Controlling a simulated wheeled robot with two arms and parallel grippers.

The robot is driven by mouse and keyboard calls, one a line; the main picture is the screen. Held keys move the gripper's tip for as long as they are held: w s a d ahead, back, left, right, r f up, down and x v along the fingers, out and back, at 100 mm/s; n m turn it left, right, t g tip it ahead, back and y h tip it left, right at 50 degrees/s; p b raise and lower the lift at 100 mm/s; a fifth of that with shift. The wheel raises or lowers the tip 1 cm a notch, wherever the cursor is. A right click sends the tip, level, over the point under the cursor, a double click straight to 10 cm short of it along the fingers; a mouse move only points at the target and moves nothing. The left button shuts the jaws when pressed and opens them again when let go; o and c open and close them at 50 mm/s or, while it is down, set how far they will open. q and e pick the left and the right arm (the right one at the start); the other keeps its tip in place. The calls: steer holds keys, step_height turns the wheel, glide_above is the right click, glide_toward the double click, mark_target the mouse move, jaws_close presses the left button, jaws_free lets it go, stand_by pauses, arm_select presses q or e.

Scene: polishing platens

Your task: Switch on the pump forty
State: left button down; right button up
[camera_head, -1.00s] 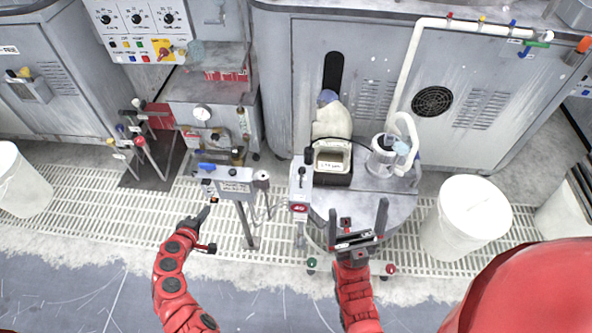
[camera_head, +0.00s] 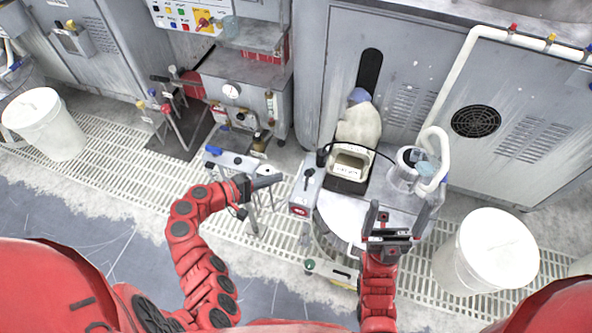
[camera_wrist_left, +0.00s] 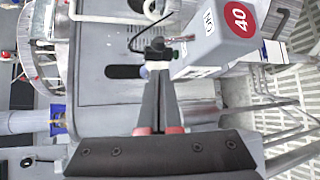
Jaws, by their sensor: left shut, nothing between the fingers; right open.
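The pump forty switch box (camera_head: 303,197) is a grey box on a post, with a red round label and a black lever (camera_head: 309,181) on top. In the left wrist view the box (camera_wrist_left: 215,45) shows "40" on red and an "ON" mark. The black lever knob (camera_wrist_left: 156,49) is just beyond my fingertips there; contact is unclear. My left gripper (camera_head: 280,181) is shut and empty, just left of the box; it also shows in the left wrist view (camera_wrist_left: 157,72). My right gripper (camera_head: 398,212) is open and empty, to the right of the box, before the round table.
Another post-mounted panel (camera_head: 228,160) with a blue part stands left of the box. White buckets (camera_head: 487,250) (camera_head: 45,124) stand at both sides on the grating.

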mark_target(307, 179)
arm_select(q)
steer(key=x, duration=0.9)
steer(key=shift+w+d+f, duration=0.1)
steer(key=shift+w+d, duration=0.1)
